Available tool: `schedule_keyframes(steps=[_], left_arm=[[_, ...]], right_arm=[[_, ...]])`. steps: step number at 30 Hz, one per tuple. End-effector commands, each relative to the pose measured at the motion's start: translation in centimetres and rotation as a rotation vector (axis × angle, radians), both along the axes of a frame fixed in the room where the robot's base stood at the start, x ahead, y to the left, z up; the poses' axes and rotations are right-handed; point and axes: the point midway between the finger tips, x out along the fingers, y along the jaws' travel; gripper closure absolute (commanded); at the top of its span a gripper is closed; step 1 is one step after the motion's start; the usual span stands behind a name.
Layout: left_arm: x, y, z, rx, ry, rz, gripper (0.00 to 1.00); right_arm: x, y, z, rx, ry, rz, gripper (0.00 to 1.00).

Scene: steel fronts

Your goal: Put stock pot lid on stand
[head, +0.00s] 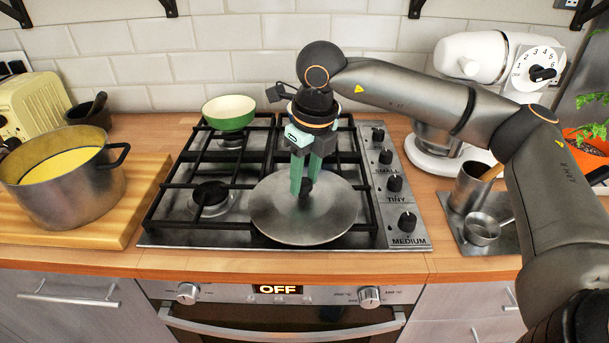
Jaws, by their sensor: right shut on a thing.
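The stock pot lid (285,222), a round grey metal disc with a dark knob, is over the front right part of the gas hob. My right gripper (304,186) points straight down with its green fingers shut on the knob. I cannot tell whether the lid rests on the grates or is just above them. The open stock pot (72,203), with yellow contents, stands on a wooden board (118,232) at the left. I cannot clearly identify the stand. My left gripper is not in view.
A green bowl (229,121) sits on the hob's back left. The hob knobs (394,183) are right of the lid. A metal tumbler (469,188) and small pan (482,230) stand on a grey plate (457,241) at the right. A white mixer (474,55) is behind them.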

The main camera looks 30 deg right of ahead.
Motion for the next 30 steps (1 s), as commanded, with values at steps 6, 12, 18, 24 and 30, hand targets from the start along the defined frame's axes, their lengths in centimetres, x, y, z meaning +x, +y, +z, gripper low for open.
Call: schedule_keyframes(steps=[6,12,18,24,30], left_arm=[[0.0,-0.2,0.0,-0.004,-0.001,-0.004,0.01],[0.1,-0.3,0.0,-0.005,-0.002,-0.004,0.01],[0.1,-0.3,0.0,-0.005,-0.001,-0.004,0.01],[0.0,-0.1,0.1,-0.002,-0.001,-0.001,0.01],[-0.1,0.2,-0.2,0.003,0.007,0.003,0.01]], right_arm=[[0.0,0.0,-0.3,0.0,0.0,0.0,0.51],[0.0,0.0,-0.3,0.0,0.0,0.0,0.3],[0.0,0.0,-0.2,0.0,0.0,0.0,0.3],[-0.1,0.0,1.1,0.002,-0.003,0.0,0.3],[-0.6,-0.1,5.3,0.001,-0.005,0.001,0.3]])
